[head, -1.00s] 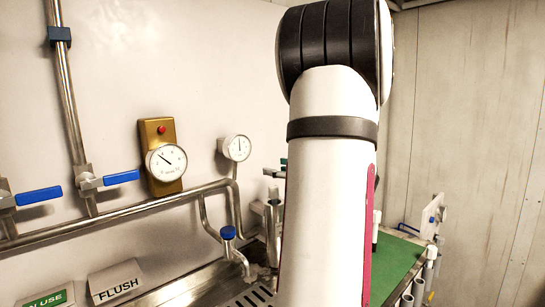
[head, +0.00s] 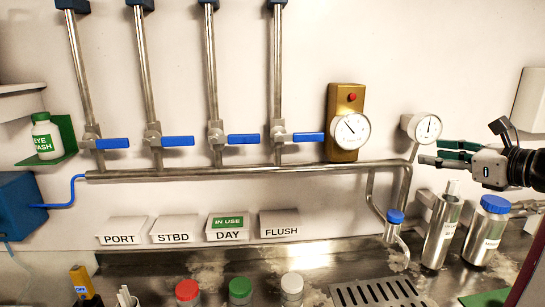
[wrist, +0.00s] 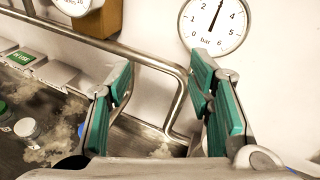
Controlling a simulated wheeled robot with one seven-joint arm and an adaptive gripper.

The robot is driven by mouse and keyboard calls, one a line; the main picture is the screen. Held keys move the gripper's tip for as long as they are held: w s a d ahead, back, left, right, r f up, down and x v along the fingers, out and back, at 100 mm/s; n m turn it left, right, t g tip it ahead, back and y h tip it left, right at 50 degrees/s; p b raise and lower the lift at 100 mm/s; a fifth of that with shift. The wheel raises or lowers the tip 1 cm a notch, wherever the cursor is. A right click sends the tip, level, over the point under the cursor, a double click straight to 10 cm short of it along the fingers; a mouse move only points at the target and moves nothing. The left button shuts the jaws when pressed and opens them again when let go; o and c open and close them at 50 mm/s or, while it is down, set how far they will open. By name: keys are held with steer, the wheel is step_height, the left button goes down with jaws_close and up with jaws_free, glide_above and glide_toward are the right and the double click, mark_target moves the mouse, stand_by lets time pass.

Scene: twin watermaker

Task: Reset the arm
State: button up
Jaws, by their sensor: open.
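My gripper (head: 440,154) is at the right of the head view, in front of the wall and just below the small round gauge (head: 421,128). Its green-padded fingers point left and are apart, with nothing between them. In the wrist view my gripper (wrist: 160,100) shows both fingers spread, with pipe and wall seen beyond the gap. The gauge also shows at the top of the wrist view (wrist: 215,22).
Pipes with blue-handled valves (head: 243,139) run along the wall, beside a brass-plated gauge (head: 348,125). Below my gripper stand a steel cylinder (head: 440,232) and a blue-capped bottle (head: 486,232). Capped bottles (head: 240,291) line the front of the wet counter.

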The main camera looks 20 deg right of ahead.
steer(key=w+a+f+n+g+y, duration=0.1)
steer(key=a+f+n+g+y, duration=0.15)
steer(key=a+n, duration=0.65)
steer(key=w+a+f+n+g+y, duration=0.1)
steer(key=a+n+g+y, duration=0.25)
steer(key=a, duration=1.15)
steer(key=s+a+f+n+g+h, duration=0.2)
steer(key=s+a+n, duration=0.3)
steer(key=n, duration=0.4)
steer(key=s+a+f+n+g+h, duration=0.2)
steer(key=s+a+n, duration=0.4)
steer(key=n, duration=0.3)
steer(key=shift+s+a+f+g+h, duration=0.3)
steer(key=shift+a+f+g+h, duration=0.1)
steer(key=shift+a+f+g, duration=0.45)
steer(key=n, duration=0.1)
steer(key=n+h, duration=0.1)
steer(key=s+n, duration=0.1)
steer(key=shift+d+n+t, duration=0.25)
steer(key=shift+d+t, duration=0.1)
steer(key=shift+c, duration=0.3)
